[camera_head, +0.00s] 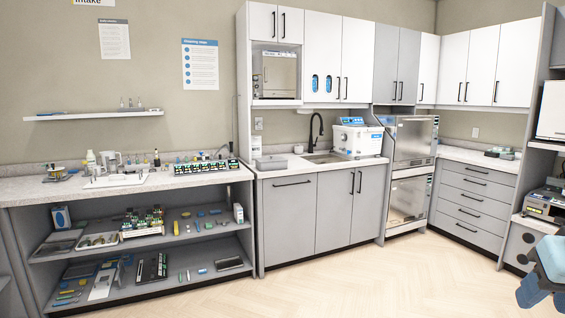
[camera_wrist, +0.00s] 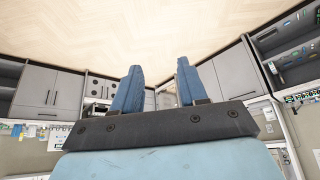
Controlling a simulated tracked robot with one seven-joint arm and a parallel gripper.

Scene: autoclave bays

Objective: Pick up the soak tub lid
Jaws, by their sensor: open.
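A small grey tub (camera_head: 270,163) stands on the counter left of the sink, and it may be the soak tub. It is too small in the head view to tell its lid apart from it. My gripper (camera_head: 543,293) is at the lower right edge of the head view, far from the tub and over the floor. In the wrist view my gripper (camera_wrist: 159,70) has its two blue fingers apart, with nothing between them. No lid can be made out in the wrist view.
The sink (camera_head: 325,158) has a black tap, with a white-and-blue machine (camera_head: 358,138) to its right. Crowded shelves (camera_head: 150,250) stand at the left, and a stacked steel autoclave (camera_head: 410,165) near the corner. The wooden floor (camera_head: 360,285) in front is clear.

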